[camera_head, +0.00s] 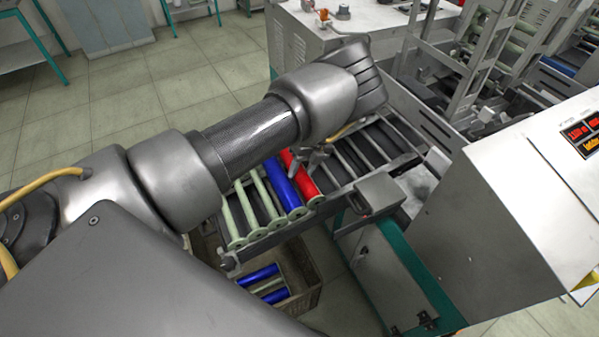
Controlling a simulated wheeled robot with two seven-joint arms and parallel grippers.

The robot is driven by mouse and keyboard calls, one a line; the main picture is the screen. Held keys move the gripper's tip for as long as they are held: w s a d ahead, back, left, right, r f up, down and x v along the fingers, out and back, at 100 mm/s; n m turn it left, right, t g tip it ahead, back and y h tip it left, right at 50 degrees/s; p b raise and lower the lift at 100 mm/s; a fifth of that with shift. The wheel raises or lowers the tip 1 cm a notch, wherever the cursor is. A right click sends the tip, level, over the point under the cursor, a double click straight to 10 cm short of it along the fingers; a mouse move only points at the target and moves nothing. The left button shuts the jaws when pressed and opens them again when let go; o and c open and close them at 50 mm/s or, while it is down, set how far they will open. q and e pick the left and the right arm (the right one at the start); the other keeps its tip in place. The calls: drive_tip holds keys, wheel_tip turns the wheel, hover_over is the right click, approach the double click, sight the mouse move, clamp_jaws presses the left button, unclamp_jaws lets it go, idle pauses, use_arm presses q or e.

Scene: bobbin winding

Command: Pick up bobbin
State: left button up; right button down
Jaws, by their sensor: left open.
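A red bobbin (309,187) lies on the slatted metal rack, beside a blue bobbin (283,187). Pale green bobbins (247,208) lie to the left of the blue one. My left arm reaches across from the left. My left gripper (309,160) is partly hidden under the wrist, and its fingers are open over the upper part of the red bobbin. I cannot tell whether they touch it. My right gripper is not in view.
A bin (305,290) below the rack holds blue and pale bobbins. A grey and green machine cabinet (390,275) and a control box with a red display (500,200) stand at the right. Empty rack slots (365,150) lie right of the red bobbin.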

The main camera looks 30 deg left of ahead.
use_arm(q)
drive_tip(key=c, duration=0.7)
